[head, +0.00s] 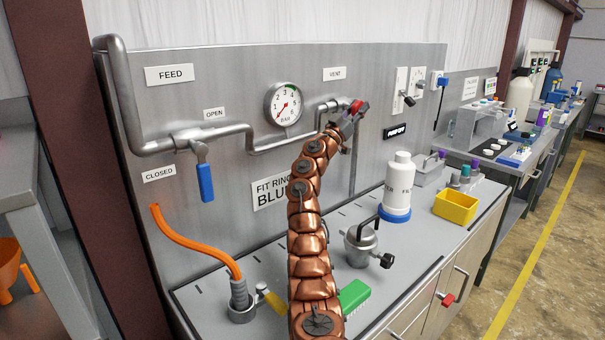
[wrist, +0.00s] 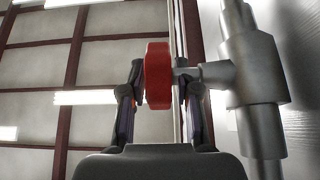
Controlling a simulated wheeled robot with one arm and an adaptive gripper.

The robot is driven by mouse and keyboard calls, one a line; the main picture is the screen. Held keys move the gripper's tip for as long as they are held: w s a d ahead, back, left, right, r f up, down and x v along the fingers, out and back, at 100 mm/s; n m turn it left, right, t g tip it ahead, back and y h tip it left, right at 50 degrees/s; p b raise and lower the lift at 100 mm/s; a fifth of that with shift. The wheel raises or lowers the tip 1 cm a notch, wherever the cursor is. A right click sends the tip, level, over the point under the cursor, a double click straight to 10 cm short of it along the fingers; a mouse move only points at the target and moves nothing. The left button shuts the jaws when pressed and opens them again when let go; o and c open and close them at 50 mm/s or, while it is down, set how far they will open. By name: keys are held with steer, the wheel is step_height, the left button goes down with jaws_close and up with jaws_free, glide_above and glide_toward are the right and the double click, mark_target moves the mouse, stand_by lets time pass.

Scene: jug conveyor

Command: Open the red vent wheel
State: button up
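The red vent wheel (head: 357,106) sits on the vent pipe below the VENT label, at the end of my arm. In the wrist view the wheel (wrist: 158,75) is seen edge-on, its stem running right into a grey valve body (wrist: 245,70). My gripper (wrist: 164,82) has one finger left of the wheel and the other right of it, beside the stem. The fingers are apart, with a narrow gap at the left of the wheel, and I see no clear grip. In the head view my gripper (head: 348,121) partly hides the wheel and valve.
A pressure gauge (head: 284,104) and a blue feed lever (head: 205,181), hanging down, are on the panel to the left. A white filter bottle (head: 398,185), a metal pot (head: 361,248), a green block (head: 354,296) and a yellow bin (head: 456,208) stand on the bench below.

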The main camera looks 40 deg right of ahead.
steer(key=shift+d+y+b, duration=0.1)
steer(key=shift+y+b, duration=0.8)
steer(key=shift+y, duration=0.8)
steer(key=shift+r, duration=0.15)
steer(key=shift+y, duration=0.4)
steer(key=shift+y, duration=0.3)
steer(key=shift+d+g+y+p, duration=0.15)
steer(key=shift+g+y+p, duration=0.15)
steer(key=shift+y+p, duration=0.3)
steer(key=shift+p, duration=0.3)
steer(key=shift+p, duration=0.35)
